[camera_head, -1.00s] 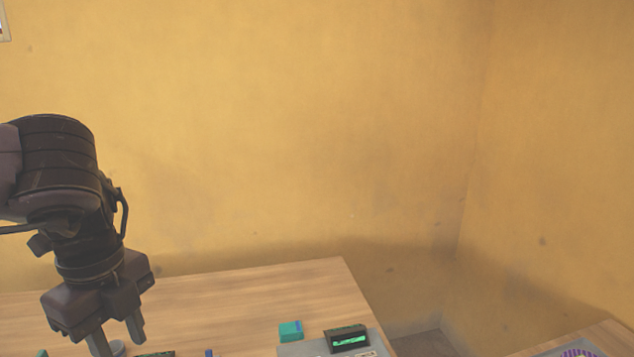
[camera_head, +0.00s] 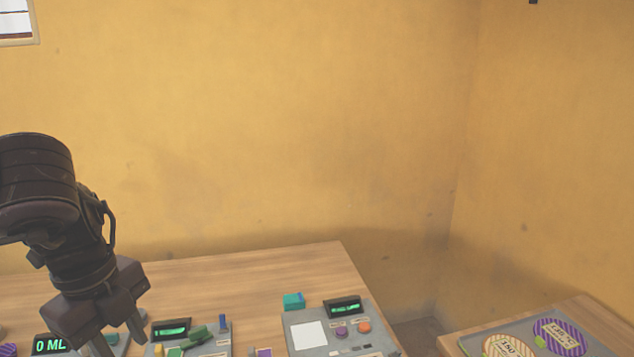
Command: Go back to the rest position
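My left gripper (camera_head: 120,340) hangs at the lower left in the head view, pointing down over the table. Its two fingers are apart, with nothing visible between them; the fingertips run near the picture's lower edge. My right gripper is not in view. A grey device (camera_head: 376,318) with a white pad, a purple and an orange button and a green display stands on the table, right of my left gripper. Another grey device (camera_head: 217,341) with a green display and a blue lever stands closer to the gripper.
The wooden table (camera_head: 262,268) is clear along its back. A teal block (camera_head: 293,301) sits at the right device's back left corner. A display reading "0 ML" (camera_head: 50,344) is at the far left. A second table at right bears a tray (camera_head: 472,337) with striped round plates.

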